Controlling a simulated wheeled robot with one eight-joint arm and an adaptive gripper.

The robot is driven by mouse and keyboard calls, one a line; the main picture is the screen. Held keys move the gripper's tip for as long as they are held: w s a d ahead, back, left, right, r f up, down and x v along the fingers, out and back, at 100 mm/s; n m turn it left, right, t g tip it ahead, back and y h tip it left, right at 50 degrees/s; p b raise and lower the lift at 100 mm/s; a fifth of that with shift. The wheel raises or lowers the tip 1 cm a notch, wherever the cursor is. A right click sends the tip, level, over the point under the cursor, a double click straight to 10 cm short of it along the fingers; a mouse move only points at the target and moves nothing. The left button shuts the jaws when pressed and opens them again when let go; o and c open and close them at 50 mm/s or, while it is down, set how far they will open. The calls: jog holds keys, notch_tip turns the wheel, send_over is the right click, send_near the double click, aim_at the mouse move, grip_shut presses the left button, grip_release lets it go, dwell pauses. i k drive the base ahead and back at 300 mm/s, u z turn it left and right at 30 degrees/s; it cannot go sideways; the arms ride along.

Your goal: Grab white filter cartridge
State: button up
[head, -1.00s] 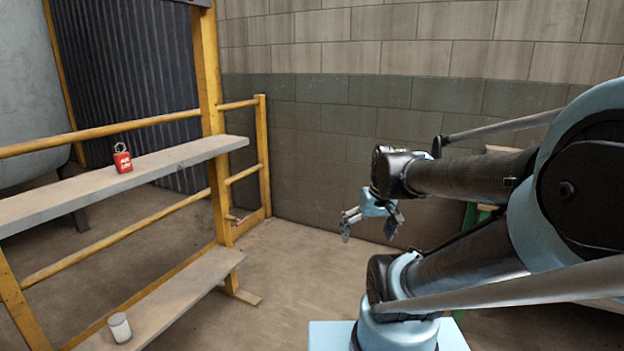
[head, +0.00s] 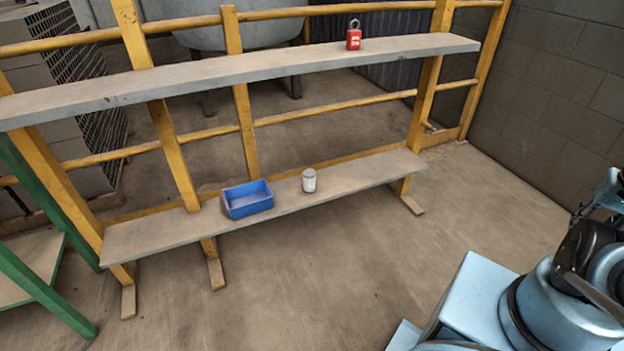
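The white filter cartridge (head: 309,181) is a small, pale upright cylinder with a grey top. It stands on the lower plank shelf (head: 368,174), just right of a blue bin and apart from it. What may be part of my gripper (head: 598,198) shows at the right picture edge, light blue and dark, cut off by the frame. Its fingers cannot be made out. It is far to the right of the cartridge and not touching it.
The blue open bin (head: 248,199) sits on the lower shelf. A red padlock (head: 354,37) stands on the upper shelf (head: 215,73), above and behind the cartridge. Yellow posts carry the shelves. A green-framed table (head: 38,262) is at left. The floor (head: 370,262) in front is clear.

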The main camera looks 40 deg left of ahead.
aim_at(309, 174)
jog(key=u, duration=2)
